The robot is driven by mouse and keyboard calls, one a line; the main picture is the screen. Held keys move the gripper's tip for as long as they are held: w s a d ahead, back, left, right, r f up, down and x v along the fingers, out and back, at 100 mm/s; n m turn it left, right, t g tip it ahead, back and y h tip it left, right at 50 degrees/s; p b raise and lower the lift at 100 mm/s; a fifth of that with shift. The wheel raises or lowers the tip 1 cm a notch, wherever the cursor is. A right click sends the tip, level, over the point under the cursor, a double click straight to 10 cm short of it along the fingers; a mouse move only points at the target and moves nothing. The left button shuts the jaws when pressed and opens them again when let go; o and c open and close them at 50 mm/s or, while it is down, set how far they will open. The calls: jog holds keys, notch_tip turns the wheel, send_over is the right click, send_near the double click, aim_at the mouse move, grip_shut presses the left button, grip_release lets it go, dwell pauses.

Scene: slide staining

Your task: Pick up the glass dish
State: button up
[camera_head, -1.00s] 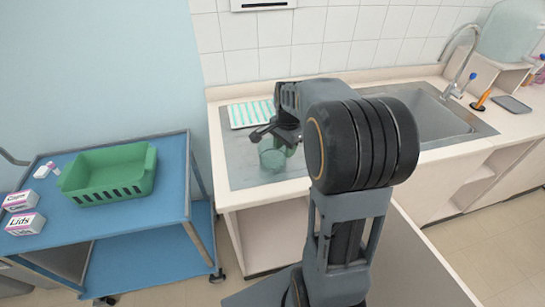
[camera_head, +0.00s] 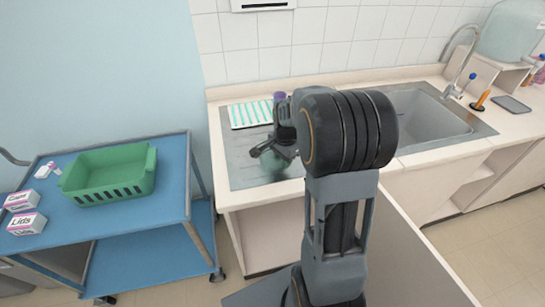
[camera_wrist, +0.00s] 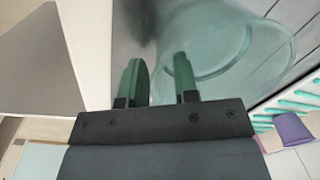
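The glass dish (camera_head: 277,173) is clear and greenish. It stands on the steel sheet at the left of the counter, partly hidden by my gripper (camera_head: 265,152). In the wrist view, the round glass dish (camera_wrist: 232,40) fills the upper middle and right. My gripper (camera_wrist: 160,78) has its two green fingers apart, with a gap between them. The dish's near left wall lies at this gap, with the right finger overlapping the dish and the left finger beside it. I cannot tell whether either finger touches the glass.
A white rack with teal stripes (camera_head: 250,114) lies behind the dish. A purple object (camera_head: 280,97) stands beside it, also in the wrist view (camera_wrist: 291,130). The sink (camera_head: 430,115) is to the right. A blue cart (camera_head: 165,205) carries a green basket (camera_head: 108,175) at left.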

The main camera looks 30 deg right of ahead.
grip_shut()
jog(key=shift+r, duration=0.15)
dwell(0.4)
